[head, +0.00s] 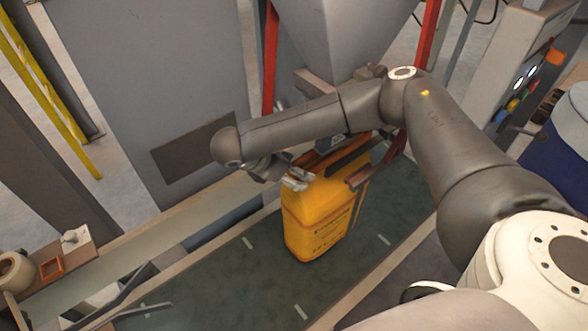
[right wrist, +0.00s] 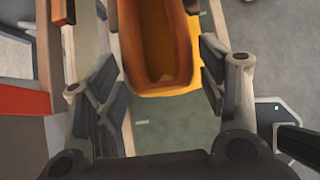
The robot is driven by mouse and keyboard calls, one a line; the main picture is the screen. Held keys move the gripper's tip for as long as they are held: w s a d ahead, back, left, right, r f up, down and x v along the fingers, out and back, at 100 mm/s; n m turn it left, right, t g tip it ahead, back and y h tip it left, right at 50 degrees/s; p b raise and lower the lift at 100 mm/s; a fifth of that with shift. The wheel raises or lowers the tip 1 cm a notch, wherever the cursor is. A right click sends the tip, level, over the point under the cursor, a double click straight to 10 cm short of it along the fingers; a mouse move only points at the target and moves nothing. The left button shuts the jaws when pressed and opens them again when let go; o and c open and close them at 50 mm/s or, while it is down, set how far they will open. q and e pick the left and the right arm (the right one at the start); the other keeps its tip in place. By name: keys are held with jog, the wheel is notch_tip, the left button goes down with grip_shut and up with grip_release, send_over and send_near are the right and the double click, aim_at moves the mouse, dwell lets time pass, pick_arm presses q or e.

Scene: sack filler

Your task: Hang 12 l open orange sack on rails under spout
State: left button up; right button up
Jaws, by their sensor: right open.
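The orange sack (head: 318,222) stands upright over the dark green belt, below the grey hopper (head: 345,35); my right arm hides most of the spout. Its top is level with the rails (head: 350,155), one beside it at the right. I cannot tell whether it hangs from them. In the right wrist view the sack's open mouth (right wrist: 160,50) faces the camera. My right gripper (head: 290,178) is open at the sack's upper left, its fingers spread (right wrist: 158,75) either side of the mouth. My left gripper (head: 135,290) appears open and empty at the lower left.
Red frame posts (head: 270,60) flank the hopper. A control box with buttons (head: 520,85) and a blue drum (head: 560,140) are at the right. A small shelf (head: 75,255) is at the left. The belt (head: 245,285) is clear in front of the sack.

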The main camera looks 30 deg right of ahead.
jog(key=a, duration=0.2)
jog(key=a+b, duration=0.1)
jog(key=a, duration=0.1)
jog(key=shift+s+r, duration=0.15)
jog(key=shift+s, duration=0.15)
jog(key=shift+o, duration=0.2)
jog(key=o, duration=0.5)
jog(key=v, duration=1.2)
jog(key=shift+w+a, duration=0.1)
